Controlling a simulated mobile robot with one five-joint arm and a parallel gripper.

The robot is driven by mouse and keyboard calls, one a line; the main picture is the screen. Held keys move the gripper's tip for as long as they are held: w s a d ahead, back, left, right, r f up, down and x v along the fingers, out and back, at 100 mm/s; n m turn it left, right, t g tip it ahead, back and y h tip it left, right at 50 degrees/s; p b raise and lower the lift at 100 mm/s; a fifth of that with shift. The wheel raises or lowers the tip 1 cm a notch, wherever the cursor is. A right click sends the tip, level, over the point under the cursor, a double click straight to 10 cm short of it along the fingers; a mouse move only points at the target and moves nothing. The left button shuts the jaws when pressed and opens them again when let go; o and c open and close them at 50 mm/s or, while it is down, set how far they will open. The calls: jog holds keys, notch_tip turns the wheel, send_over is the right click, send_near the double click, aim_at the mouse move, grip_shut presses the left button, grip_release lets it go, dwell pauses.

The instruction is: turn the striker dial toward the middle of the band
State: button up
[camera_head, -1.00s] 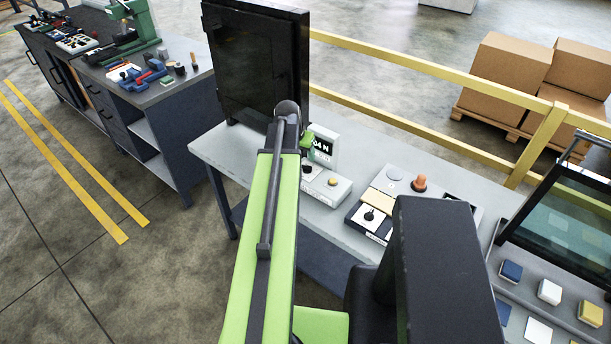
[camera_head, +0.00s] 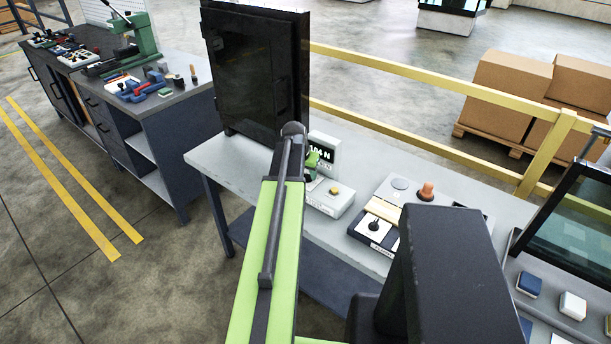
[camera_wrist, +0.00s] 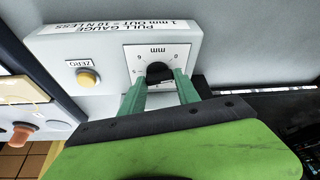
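The striker dial, a black round knob (camera_wrist: 158,72), sits on a white square plate marked mm on the pull gauge (camera_wrist: 110,50) in the wrist view. The two green fingers of my gripper (camera_wrist: 161,83) stand on either side of the knob, close against it. Whether they press on it is unclear, and they hide the lower part of the plate. The pointer and much of the scale cannot be read.
A yellow ZERO button (camera_wrist: 88,77) is beside the dial. A dark cabinet door (camera_head: 250,75) stands left of the gauge. A panel with a black knob (camera_head: 375,226) and an orange knob (camera_head: 427,192) lies to the right. A yellow rail (camera_head: 420,75) runs behind the bench.

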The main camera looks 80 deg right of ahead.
jog(key=shift+w, duration=0.1)
jog(key=c, duration=0.5)
jog(key=shift+a, duration=0.55)
grip_shut()
jog(key=shift+d, duration=0.35)
jog(key=shift+w+d+r+m, duration=0.1)
jog(key=shift+d+m, duration=0.15)
jog(key=shift+m, duration=0.15)
jog(key=m, duration=0.1)
jog(key=m+g, duration=0.1)
jog(key=m, duration=0.1)
jog(key=shift+w+d+m+g+y, duration=0.1)
jog(key=shift+d+m+g+y, duration=0.2)
jog(key=shift+m, duration=0.1)
jog(key=m+g+y, duration=0.1)
jog(key=m, duration=0.2)
jog(key=shift+m, duration=0.3)
jog(key=m+y, duration=0.1)
jog(key=m, duration=0.1)
jog(key=m+y, duration=0.1)
jog(key=m, duration=0.2)
jog(key=shift+d+g, duration=0.2)
jog(key=shift+g, duration=0.2)
jog(key=shift+m+y, duration=0.7)
jog(key=shift+m, duration=1.2)
jog(key=shift+a, duration=0.15)
